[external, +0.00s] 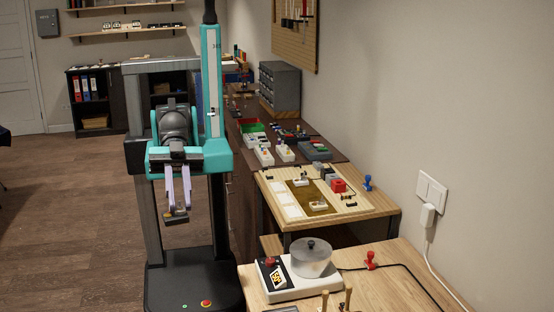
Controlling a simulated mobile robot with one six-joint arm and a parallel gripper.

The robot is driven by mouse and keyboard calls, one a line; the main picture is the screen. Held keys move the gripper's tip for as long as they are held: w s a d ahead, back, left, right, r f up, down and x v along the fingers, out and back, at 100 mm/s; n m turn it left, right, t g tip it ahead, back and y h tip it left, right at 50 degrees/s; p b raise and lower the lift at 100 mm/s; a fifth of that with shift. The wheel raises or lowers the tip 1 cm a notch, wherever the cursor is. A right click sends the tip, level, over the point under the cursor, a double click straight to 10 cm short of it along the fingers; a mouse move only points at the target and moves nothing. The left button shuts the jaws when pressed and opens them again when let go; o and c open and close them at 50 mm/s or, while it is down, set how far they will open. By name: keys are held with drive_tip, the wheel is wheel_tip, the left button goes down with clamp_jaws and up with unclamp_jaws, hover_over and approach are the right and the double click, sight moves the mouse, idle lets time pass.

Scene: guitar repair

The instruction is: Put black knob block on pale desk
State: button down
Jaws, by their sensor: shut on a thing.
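My gripper (178,207) points down in front of my column, left of the desks. Its pale fingers are shut on a small dark block (177,217), which hangs above the floor. The block looks like the black knob block, but the knob is too small to make out. A pale wooden desk (383,203) stands to the right of my gripper and apart from it. A second pale wooden desk top (390,292) is at the front right. I cannot tell which of these is the named pale desk.
A white device with a round pot (311,258) and a black cable are on the front desk. A dark bench (318,133) behind holds several blocks. Floor at left is clear.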

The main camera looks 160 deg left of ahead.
drive_tip(key=shift+y, duration=0.4)
drive_tip(key=shift+a+n, duration=0.15)
drive_tip(key=shift+n, duration=0.15)
drive_tip(key=w+a+f+n+g+y+p, duration=0.1)
drive_tip(key=w+a+f+n+g+y, duration=0.15)
drive_tip(key=a, duration=0.95)
drive_tip(key=w+a+f+n+g+y, duration=0.15)
drive_tip(key=a+f+n+y, duration=0.25)
drive_tip(key=a, duration=0.8)
drive_tip(key=w+a+f+n+g+y+p, duration=0.1)
drive_tip(key=w+a+f+n+g+y, duration=0.2)
drive_tip(key=a, duration=0.9)
drive_tip(key=s+a+f+n+g+y, duration=0.1)
drive_tip(key=s+a+f, duration=0.3)
drive_tip(key=s+a, duration=0.3)
drive_tip(key=s+a+f+n+g+y+p, duration=0.1)
drive_tip(key=s+a+f, duration=0.3)
drive_tip(key=a, duration=1)
drive_tip(key=s+a+f+n+g+y+p, duration=0.1)
drive_tip(key=s+a+f+n+g, duration=0.1)
drive_tip(key=s+a+f, duration=0.3)
drive_tip(key=s+a+n, duration=0.1)
drive_tip(key=s+a, duration=0.3)
drive_tip(key=a, duration=0.1)
drive_tip(key=shift+s+a, duration=0.3)
drive_tip(key=shift+a, duration=0.05)
drive_tip(key=shift+f, duration=0.1)
